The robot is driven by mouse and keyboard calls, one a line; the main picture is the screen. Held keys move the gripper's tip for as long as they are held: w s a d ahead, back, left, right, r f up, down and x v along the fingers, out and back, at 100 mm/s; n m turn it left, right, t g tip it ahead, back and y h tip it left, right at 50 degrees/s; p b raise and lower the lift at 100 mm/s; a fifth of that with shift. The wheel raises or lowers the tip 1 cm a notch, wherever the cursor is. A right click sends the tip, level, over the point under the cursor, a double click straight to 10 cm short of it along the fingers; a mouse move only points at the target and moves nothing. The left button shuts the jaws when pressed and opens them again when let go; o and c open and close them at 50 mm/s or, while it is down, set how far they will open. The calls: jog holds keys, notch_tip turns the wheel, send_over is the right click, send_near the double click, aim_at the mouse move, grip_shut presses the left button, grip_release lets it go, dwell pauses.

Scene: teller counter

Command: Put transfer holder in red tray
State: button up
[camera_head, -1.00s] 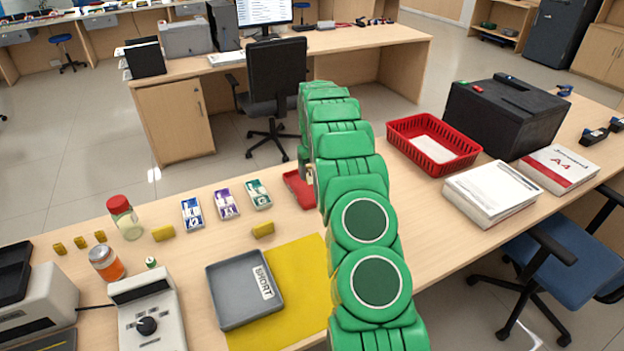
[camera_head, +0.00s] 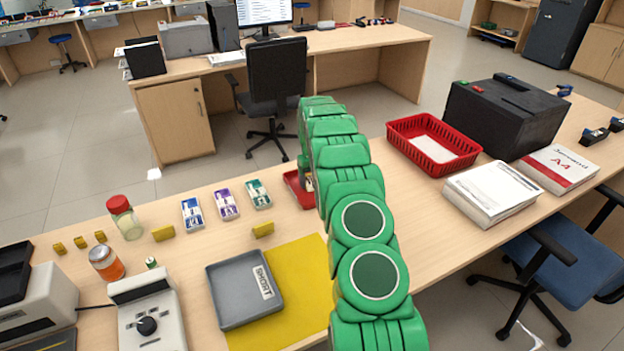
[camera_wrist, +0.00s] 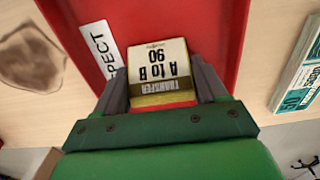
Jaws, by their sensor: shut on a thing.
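The holder is over the red tray (camera_wrist: 80,25), whose white label shows the letters "PECT". I cannot tell whether the holder touches the tray floor. In the head view the red tray (camera_head: 294,187) is mostly hidden behind my green arm, and the gripper is hidden too.
Blue, purple (camera_head: 227,204) and teal (camera_head: 258,194) labelled packs stand left of the red tray. A grey "SHORT" tray (camera_head: 232,302) lies nearer, on a yellow mat (camera_head: 300,318). A red basket (camera_head: 396,142) and a black box (camera_head: 480,130) stand to the right.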

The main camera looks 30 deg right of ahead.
jog(key=o, duration=1)
jog(key=shift+f, duration=0.1)
jog(key=shift+o, duration=0.2)
